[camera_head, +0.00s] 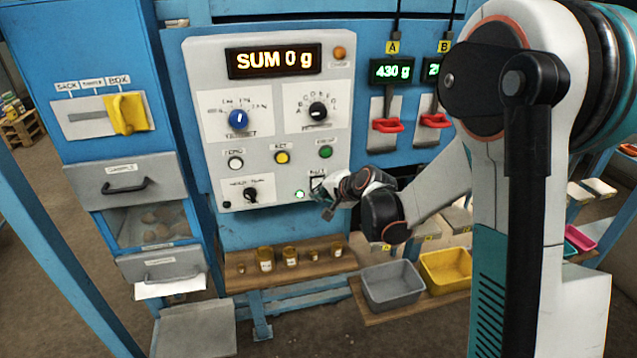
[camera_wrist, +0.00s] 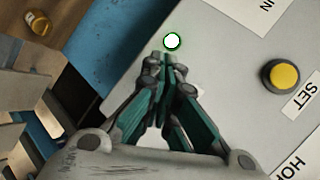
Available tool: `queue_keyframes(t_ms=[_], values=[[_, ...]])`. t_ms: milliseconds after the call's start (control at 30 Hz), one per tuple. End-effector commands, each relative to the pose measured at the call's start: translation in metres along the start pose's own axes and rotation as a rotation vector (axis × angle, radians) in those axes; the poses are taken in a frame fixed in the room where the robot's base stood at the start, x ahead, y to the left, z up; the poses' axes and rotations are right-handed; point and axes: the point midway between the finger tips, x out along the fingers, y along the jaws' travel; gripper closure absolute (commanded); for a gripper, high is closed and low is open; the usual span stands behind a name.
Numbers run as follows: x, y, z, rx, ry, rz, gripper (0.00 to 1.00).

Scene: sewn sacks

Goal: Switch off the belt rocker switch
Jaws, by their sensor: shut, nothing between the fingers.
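The belt rocker switch is mostly hidden behind my gripper at the lower right of the light grey control panel (camera_head: 265,140). Part of a dark frame and a label that seems to read BELT show just above the gripper in the head view. A lit green-white lamp (camera_head: 299,194) sits left of it; it also shows in the wrist view (camera_wrist: 172,40). My gripper (camera_head: 327,212) is shut and empty, with its fingertips close to the panel, right of the lamp. In the wrist view the fingertips (camera_wrist: 165,60) meet just below the lamp. I cannot tell whether they touch the switch.
A yellow SET button (camera_wrist: 284,76) stands out from the panel. The panel also bears a blue knob (camera_head: 238,120), a black knob (camera_head: 318,111) and a HOLD knob (camera_head: 251,195). Small jars (camera_head: 265,258), a grey bin (camera_head: 392,285) and a yellow bin (camera_head: 445,268) stand below.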

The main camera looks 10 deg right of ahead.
Motion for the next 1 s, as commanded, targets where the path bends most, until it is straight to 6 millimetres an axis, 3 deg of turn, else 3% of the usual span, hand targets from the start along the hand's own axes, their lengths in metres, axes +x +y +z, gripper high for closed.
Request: queue_keyframes(t_ms=[1000], values=[[0.0071, -0.0054, -0.0052, 0.0, 0.0, 0.0, 1.0]])
